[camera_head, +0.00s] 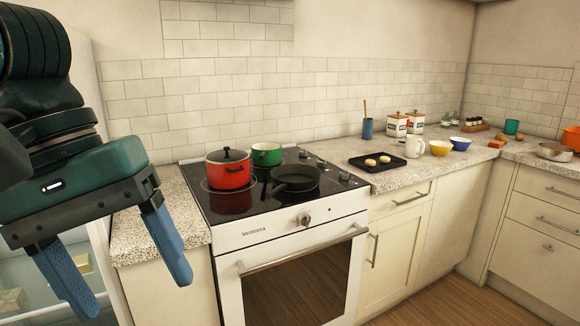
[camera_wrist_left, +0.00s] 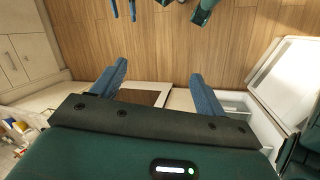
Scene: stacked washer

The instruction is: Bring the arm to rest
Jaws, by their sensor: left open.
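My left gripper (camera_head: 135,285) hangs at the left of the head view, with its two blue fingers spread apart and nothing between them. It is in front of the left end of the counter and the open fridge, touching neither as far as I can see. In the left wrist view its fingers (camera_wrist_left: 160,75) are also apart and empty, with wooden floor beyond. The right gripper is not in the head view. Small blue and green parts of mine show at the top edge of the left wrist view, too cut off to tell their state.
A stove (camera_head: 300,250) stands right of my left gripper, bearing a red pot (camera_head: 228,175), a green pot (camera_head: 266,155) and a black pan (camera_head: 295,178). A black tray (camera_head: 362,164) is on the counter (camera_head: 420,172). The fridge (camera_head: 90,265) is at left. The floor (camera_wrist_left: 190,45) looks clear.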

